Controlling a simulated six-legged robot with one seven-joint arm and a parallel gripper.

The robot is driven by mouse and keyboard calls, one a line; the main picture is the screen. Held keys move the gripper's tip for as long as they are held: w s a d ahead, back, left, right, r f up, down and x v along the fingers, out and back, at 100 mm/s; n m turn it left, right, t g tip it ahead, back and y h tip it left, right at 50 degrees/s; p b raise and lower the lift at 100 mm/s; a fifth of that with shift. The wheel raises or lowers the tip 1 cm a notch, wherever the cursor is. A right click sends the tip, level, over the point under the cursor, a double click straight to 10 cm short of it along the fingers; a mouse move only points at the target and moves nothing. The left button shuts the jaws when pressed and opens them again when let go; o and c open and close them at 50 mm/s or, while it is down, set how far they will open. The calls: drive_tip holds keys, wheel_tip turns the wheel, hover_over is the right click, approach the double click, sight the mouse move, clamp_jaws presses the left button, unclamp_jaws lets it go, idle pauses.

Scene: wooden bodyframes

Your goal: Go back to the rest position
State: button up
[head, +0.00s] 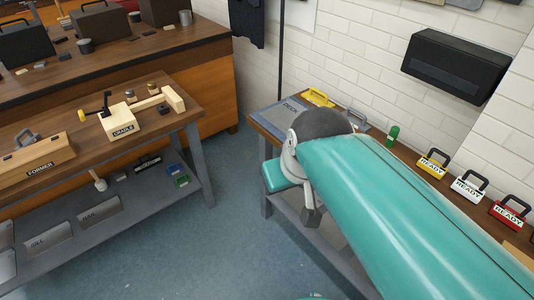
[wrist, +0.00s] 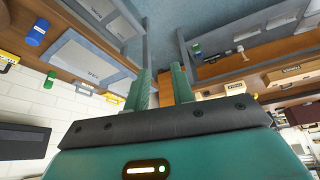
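My gripper (wrist: 161,78) shows in the wrist view as two teal fingers standing apart, with nothing held between them. Beyond the fingertips are blue floor and bench edges; the fingers touch nothing that I can see. In the head view my teal arm reaches from the lower right over the right bench, and its grey joint hides part of the bench top. My fingers cannot be made out in the head view.
The right bench holds a grey DECK panel (head: 283,113), a green bottle (head: 393,135) and yellow, white and red READY boxes (head: 432,164). The left bench carries a wooden CRADLE fixture (head: 128,121) and a FORMER box (head: 36,160). Blue floor (head: 225,235) between the benches is clear.

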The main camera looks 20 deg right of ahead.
drive_tip(key=shift+s+a+m, duration=0.15)
drive_tip(key=shift+s+a, duration=0.1)
drive_tip(key=shift+s, duration=0.35)
drive_tip(key=shift+s+a+m, duration=0.15)
drive_tip(key=shift+s+a, duration=0.05)
drive_tip(key=shift+s, duration=0.4)
